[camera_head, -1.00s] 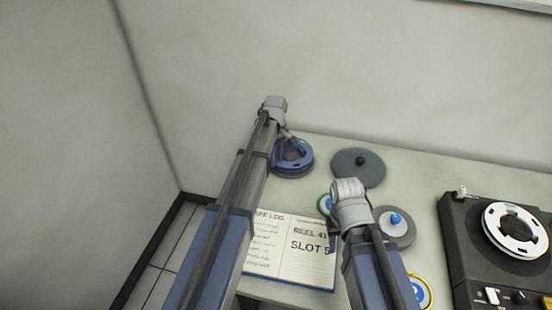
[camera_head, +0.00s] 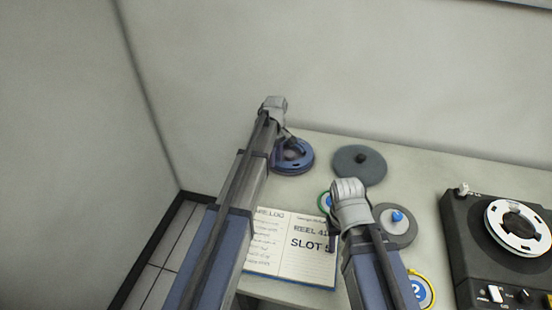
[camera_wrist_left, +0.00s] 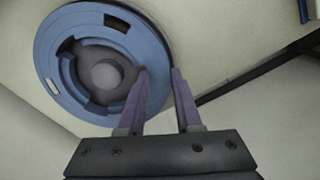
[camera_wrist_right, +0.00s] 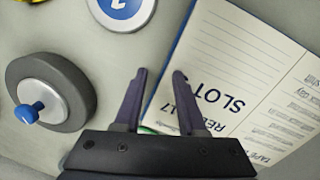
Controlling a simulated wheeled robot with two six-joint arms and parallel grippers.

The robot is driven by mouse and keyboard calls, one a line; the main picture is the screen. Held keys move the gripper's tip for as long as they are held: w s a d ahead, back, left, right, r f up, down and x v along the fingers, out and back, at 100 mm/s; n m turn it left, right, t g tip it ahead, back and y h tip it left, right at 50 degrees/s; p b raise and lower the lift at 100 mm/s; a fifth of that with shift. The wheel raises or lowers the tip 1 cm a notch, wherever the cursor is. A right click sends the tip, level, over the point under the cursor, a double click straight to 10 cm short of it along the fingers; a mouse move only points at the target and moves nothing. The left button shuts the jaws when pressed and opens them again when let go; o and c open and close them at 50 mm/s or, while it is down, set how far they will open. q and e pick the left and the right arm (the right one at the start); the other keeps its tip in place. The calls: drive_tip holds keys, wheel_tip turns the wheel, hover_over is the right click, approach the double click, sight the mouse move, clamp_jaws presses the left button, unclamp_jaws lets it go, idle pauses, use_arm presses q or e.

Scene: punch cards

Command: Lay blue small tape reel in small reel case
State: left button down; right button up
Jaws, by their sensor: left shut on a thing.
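The blue small tape reel (camera_head: 293,156) is at the back left of the table. It also fills the upper left of the left wrist view (camera_wrist_left: 66,91). My left gripper (camera_wrist_left: 160,72) is shut on the reel's rim, with one finger over its open middle and the other outside its edge. A dark grey round part with a knob (camera_wrist_left: 106,74) shows through the reel's middle; I cannot tell whether it is the small reel case. My right gripper (camera_wrist_right: 162,74) is open and empty above the table beside the log book.
A dark grey disc with a black knob (camera_head: 358,166) and a grey one with a blue knob (camera_head: 397,221) lie nearby. An open log book (camera_head: 290,255), a green-edged ring (camera_head: 325,203), a yellow-edged round piece (camera_head: 421,290) and a tape deck (camera_head: 470,250) share the table.

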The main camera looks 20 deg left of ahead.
use_arm(q)
drive_tip(key=shift+f+b, duration=0.3)
drive_tip(key=shift+b, duration=0.05)
use_arm(e)
drive_tip(key=shift+f, duration=0.3)
